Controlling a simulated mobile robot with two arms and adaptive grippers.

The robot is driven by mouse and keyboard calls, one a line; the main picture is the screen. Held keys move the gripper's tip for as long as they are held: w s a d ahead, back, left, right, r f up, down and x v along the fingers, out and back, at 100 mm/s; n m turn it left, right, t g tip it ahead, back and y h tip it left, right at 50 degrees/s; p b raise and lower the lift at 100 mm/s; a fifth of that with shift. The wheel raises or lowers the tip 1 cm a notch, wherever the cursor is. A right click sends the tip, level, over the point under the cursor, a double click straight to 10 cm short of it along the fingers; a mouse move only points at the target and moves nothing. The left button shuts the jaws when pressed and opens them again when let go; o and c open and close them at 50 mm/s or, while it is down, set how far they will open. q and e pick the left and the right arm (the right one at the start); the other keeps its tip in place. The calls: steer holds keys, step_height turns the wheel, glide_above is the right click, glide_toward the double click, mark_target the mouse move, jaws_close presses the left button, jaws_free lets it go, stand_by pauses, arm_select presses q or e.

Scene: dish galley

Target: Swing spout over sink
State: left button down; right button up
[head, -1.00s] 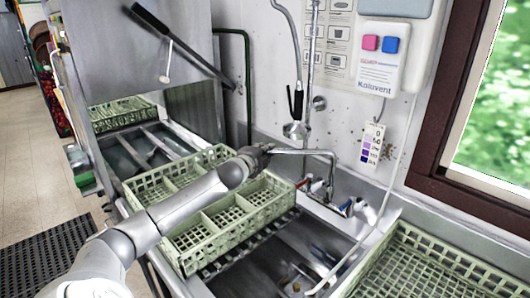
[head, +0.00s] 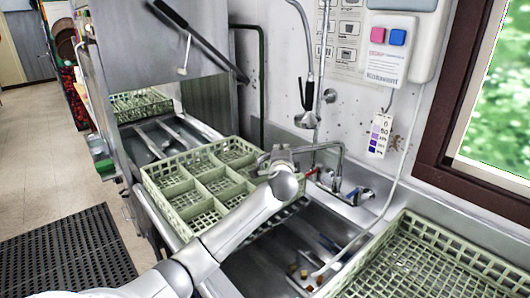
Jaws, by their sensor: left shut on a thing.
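The metal spout (head: 318,148) reaches left from the faucet on the back ledge, over the far right part of the green rack. My left gripper (head: 279,156) is shut on the spout near its free end; the fingers are small and partly hidden by my wrist. The sink (head: 283,252) is the dark steel basin in front of the faucet, partly hidden by my left arm, with small scraps and cutlery-like items in it. My right gripper is not in view.
A green compartment rack (head: 168,202) sits left of the sink, beneath my arm. Another green rack (head: 440,238) stands at the right. A hanging spray hose (head: 309,90) is behind the spout, and a pale tube (head: 398,165) runs down into the sink.

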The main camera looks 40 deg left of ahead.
arm_select(q)
steer(key=s+d+n+g+y, duration=0.3)
steer(key=d+n+g+y, duration=0.1)
steer(key=d, duration=0.3)
steer(key=shift+d+b, duration=0.35)
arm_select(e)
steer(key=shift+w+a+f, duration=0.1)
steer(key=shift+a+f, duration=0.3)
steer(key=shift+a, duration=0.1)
arm_select(q)
steer(key=shift+f, duration=0.1)
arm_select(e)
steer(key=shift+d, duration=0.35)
arm_select(q)
steer(key=c, duration=1.3)
jaws_free()
steer(key=shift+d, duration=0.2)
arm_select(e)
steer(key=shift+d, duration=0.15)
arm_select(q)
steer(key=v, duration=1.2)
steer(key=shift+d, duration=0.1)
